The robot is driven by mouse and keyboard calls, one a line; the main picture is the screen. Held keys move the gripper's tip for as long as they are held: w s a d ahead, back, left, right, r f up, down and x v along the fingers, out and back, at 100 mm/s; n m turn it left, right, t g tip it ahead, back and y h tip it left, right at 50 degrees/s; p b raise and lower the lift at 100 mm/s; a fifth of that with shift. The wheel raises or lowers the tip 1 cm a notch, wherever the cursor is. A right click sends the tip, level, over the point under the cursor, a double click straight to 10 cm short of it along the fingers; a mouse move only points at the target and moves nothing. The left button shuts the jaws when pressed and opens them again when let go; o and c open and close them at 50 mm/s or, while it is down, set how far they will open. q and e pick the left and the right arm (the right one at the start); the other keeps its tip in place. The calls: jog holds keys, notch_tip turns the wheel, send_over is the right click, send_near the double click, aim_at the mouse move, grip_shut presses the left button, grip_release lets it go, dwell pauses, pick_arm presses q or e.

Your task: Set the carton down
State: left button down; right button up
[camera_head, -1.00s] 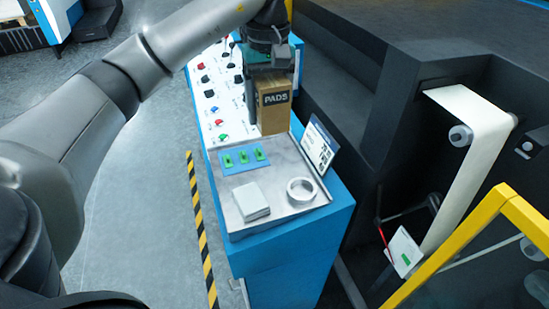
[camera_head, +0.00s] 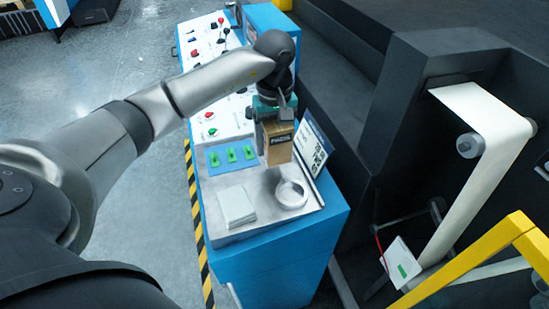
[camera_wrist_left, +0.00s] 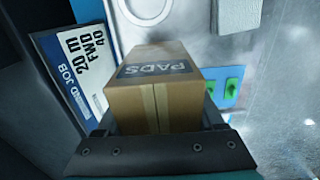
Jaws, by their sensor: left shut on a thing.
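The carton (camera_head: 278,150) is a brown box with a dark label reading PADS. My left gripper (camera_head: 275,128) is shut on it and holds it upright over the back right part of the grey metal tray top (camera_head: 262,206) of the blue console. In the left wrist view the carton (camera_wrist_left: 152,85) sits between the two fingers, with tray surface beyond it. Whether its bottom touches the tray I cannot tell. My right gripper is not in view.
A white tape roll (camera_head: 291,193), a stack of white pads (camera_head: 236,206) and a blue plate with green switches (camera_head: 231,156) are on the console top. A sign (camera_head: 313,147) stands at the right edge. Bare tray lies between pads and roll.

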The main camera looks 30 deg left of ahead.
aim_at(275, 169)
pick_arm(q)
jog(key=shift+w+f, duration=0.1)
jog(key=shift+f, duration=2.7)
jog(key=shift+f, duration=0.15)
grip_release()
